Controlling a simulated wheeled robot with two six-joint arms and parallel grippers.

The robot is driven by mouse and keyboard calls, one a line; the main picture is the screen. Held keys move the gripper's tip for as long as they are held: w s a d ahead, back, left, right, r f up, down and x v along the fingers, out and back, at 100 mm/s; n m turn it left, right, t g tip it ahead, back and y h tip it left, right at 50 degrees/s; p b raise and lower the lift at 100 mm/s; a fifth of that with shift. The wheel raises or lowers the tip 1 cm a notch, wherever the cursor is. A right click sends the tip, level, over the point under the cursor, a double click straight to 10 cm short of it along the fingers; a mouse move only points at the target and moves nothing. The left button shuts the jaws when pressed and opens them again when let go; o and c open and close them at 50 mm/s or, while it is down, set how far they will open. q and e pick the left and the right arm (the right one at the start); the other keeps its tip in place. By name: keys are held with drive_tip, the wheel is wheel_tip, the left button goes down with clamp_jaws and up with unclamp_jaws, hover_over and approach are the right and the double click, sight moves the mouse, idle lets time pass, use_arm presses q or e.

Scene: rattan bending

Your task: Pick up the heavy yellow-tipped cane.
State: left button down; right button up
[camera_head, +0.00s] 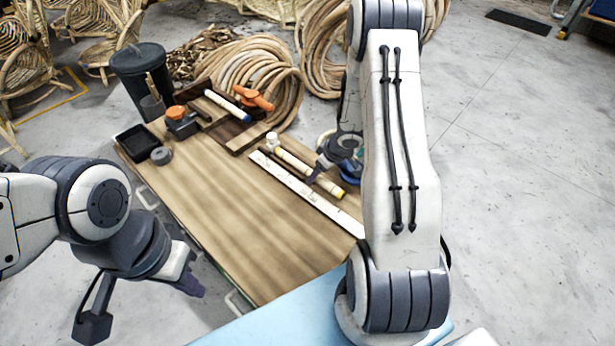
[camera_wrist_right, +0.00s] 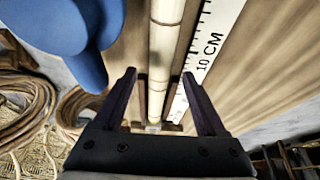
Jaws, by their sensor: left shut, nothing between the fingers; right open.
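The yellow-tipped cane (camera_head: 295,163) lies on the table beside a white ruler, its yellow end (camera_head: 340,193) toward me. A pale jointed cane (camera_wrist_right: 165,45) also runs between my fingers in the right wrist view, next to the ruler (camera_wrist_right: 208,50). My right gripper (camera_head: 318,172) is low at the cane in the head view, partly hidden by its own arm. In the wrist view the right gripper (camera_wrist_right: 160,75) is open, one finger on each side of the cane; I see no grip on it. My left gripper (camera_head: 190,284) is shut and empty, left of the table's near edge.
A blue-tipped cane (camera_head: 228,106) lies farther back near orange clamps (camera_head: 254,97). A black bin (camera_head: 143,75) and black tray (camera_head: 136,143) are at the far left. A blue rounded object (camera_wrist_right: 70,40) is close to the right gripper. The table's (camera_head: 210,210) left-middle is clear.

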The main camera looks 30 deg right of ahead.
drive_tip(key=shift+x, duration=1)
clamp_jaws()
drive_tip(key=shift+r, duration=0.1)
